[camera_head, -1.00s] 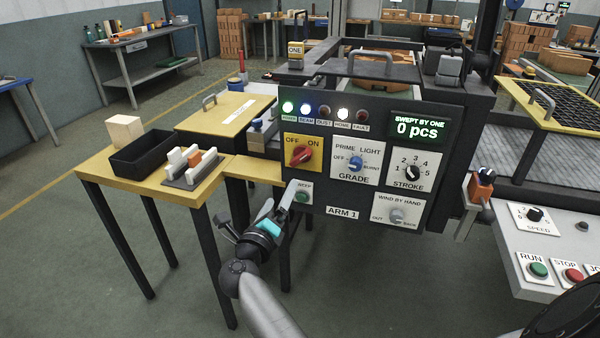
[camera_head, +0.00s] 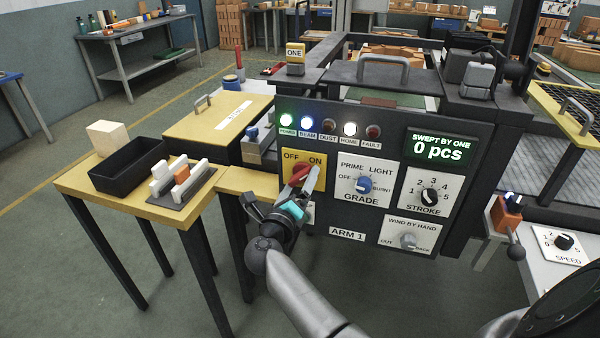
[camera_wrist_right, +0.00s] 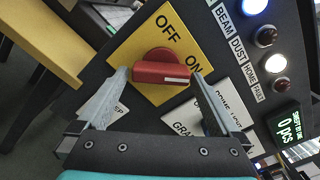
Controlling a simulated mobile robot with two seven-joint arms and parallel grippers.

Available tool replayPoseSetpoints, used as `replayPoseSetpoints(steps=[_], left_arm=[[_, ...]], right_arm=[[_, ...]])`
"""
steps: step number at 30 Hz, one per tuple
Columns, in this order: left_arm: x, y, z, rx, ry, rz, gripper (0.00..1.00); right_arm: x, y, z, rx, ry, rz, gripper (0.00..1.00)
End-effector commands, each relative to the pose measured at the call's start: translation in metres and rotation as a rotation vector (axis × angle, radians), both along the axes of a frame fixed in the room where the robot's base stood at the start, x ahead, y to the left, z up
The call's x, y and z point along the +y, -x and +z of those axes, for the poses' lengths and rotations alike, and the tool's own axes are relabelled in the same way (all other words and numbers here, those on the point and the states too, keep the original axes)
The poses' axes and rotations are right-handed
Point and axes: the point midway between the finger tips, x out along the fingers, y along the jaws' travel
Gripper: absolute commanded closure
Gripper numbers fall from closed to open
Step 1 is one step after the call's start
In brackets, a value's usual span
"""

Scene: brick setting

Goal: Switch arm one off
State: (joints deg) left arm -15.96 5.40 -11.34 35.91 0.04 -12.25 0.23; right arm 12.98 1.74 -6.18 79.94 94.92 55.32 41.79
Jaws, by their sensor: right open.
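The red OFF/ON rotary switch (camera_head: 300,174) sits on a yellow plate (camera_head: 290,158) on the ARM 1 panel (camera_head: 347,233). In the right wrist view the red switch (camera_wrist_right: 160,66) has its white mark toward the ON side. My right gripper (camera_head: 307,180) is at the switch, partly covering it in the head view. In the wrist view its two fingers stand open, one on each side of the red handle; whether they touch it I cannot tell. My left gripper is not in view.
The grade knob (camera_head: 363,185) and stroke knob (camera_head: 429,196) are close right of the switch. Green, blue and white lamps (camera_head: 350,129) are lit; the dust and fault lamps are dark. The display (camera_head: 438,148) reads 0 pcs. A yellow table (camera_head: 75,180) holds a black bin (camera_head: 128,172).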

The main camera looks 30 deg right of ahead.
Motion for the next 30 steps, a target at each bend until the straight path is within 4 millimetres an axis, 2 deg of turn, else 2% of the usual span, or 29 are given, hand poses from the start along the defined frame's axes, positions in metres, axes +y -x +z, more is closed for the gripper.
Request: replayPoseSetpoints(steps=[11, 17, 30], left_arm=[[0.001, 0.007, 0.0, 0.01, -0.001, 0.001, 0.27], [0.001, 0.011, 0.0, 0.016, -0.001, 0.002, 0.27], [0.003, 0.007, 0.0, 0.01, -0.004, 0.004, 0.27]], right_arm=[[-0.002, 0.001, 0.0, 0.001, 0.001, 0.0, 0.0], [-0.002, 0.0, 0.0, 0.001, 0.001, 0.0, 0.21], [-0.002, 0.0, 0.0, 0.001, 0.0, -0.001, 0.71]])
